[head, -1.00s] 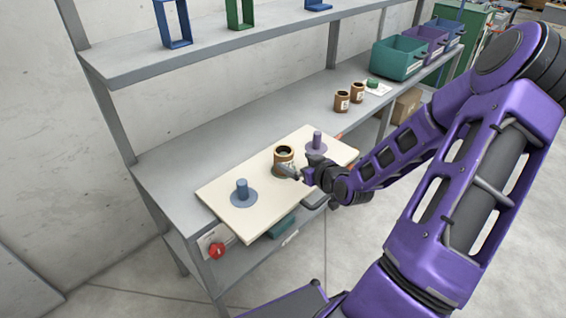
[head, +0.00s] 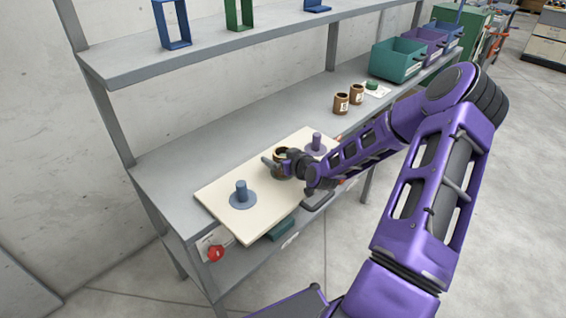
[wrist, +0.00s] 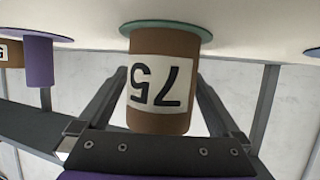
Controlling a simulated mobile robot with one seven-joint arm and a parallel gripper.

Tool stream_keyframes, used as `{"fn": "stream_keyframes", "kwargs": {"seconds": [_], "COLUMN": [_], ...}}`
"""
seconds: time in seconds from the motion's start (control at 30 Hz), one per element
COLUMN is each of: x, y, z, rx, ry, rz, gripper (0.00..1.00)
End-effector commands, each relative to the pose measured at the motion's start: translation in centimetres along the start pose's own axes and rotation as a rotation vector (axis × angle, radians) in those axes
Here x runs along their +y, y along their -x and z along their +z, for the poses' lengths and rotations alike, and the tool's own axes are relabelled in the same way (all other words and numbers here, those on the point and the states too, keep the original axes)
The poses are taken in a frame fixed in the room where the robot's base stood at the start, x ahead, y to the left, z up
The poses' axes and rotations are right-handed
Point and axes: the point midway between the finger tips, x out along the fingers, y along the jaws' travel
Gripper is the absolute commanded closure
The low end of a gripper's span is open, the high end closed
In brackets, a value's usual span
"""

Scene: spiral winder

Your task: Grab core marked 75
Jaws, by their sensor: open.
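The brown core marked 75 (wrist: 160,85) stands in the middle of the wrist view, which shows it upside down on a teal disc (wrist: 165,28). In the head view the same core (head: 280,151) stands on the cream board (head: 215,193), mostly hidden by my gripper. My gripper (head: 274,163) is open at the core. In the wrist view its two fingers (wrist: 160,100) lie on either side of the core. A thin gap shows on the right; contact on the left cannot be told.
A blue peg (head: 241,190) and a purple peg (head: 316,142) rise from the board on either side of the core. Two other brown cores (head: 341,103) (head: 356,94) stand farther back on the bench (head: 190,140). A teal bin (head: 398,62) stands beyond them. A shelf (head: 200,45) hangs above.

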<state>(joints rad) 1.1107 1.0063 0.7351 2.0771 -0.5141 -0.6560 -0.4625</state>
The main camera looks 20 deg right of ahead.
Motion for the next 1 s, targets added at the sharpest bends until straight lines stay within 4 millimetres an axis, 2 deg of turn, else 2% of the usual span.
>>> {"fn": "stream_keyframes", "kwargs": {"seconds": [0.1,0.57,0.83,1.0], "x": [0.0,0.0,0.0,0.0], "y": [0.0,0.1,0.2,1.1], "z": [0.0,0.0,-0.4,-2.6], "rx": [0.000,0.000,0.001,0.003], "ry": [0.000,0.001,0.002,0.006], "rz": [0.000,0.000,0.000,0.000], "gripper": [0.00,0.82,0.82,0.82]}}
